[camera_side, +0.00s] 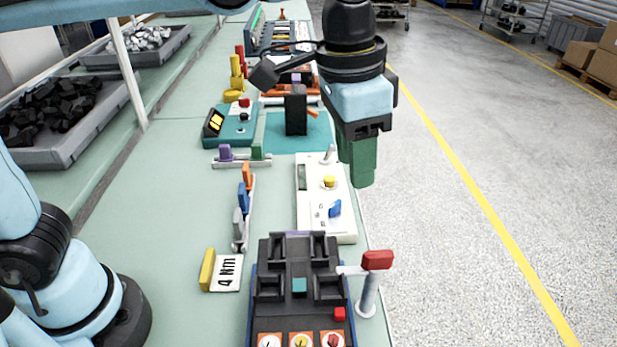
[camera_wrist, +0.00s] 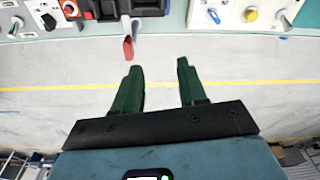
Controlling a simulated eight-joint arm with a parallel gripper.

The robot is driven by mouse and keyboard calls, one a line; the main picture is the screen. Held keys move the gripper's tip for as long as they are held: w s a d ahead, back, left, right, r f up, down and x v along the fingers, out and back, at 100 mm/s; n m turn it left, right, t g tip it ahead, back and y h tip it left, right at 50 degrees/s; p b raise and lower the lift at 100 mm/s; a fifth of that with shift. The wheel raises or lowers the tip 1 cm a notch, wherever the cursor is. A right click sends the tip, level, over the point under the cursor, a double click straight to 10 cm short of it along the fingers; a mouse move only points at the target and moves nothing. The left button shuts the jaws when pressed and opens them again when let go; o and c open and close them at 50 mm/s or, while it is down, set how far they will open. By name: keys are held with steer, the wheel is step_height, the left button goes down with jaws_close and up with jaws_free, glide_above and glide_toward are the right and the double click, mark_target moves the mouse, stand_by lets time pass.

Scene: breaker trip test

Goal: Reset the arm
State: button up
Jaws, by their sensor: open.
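My gripper (camera_side: 362,163) hangs pointing down at the right edge of the bench, above and beside the white panel (camera_side: 312,215). Its two green fingers overlap in the side view. A black block (camera_side: 296,112), perhaps the breaker, stands upright on a teal mat (camera_side: 275,135) behind and to the left of the gripper.
A black fixture (camera_side: 300,262) stands in front, with a red-handled lever (camera_side: 377,260) at its right; the red handle (camera_wrist: 128,46) is near the fingers in the wrist view. The white panel carries a yellow knob (camera_side: 329,182) and blue switch (camera_side: 335,208). Right of the bench is open floor.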

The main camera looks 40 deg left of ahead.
steer(key=s+a+f+n+t, duration=0.2)
steer(key=a+f+n+t, duration=0.1)
steer(key=a, duration=0.7)
steer(key=s+a+f+n+t, duration=0.2)
steer(key=a+f, duration=0.4)
steer(key=a, duration=0.5)
steer(key=shift+s+a+f+n+t+y, duration=0.2)
steer(key=shift+n+t+y, duration=0.25)
steer(key=shift+n, duration=0.55)
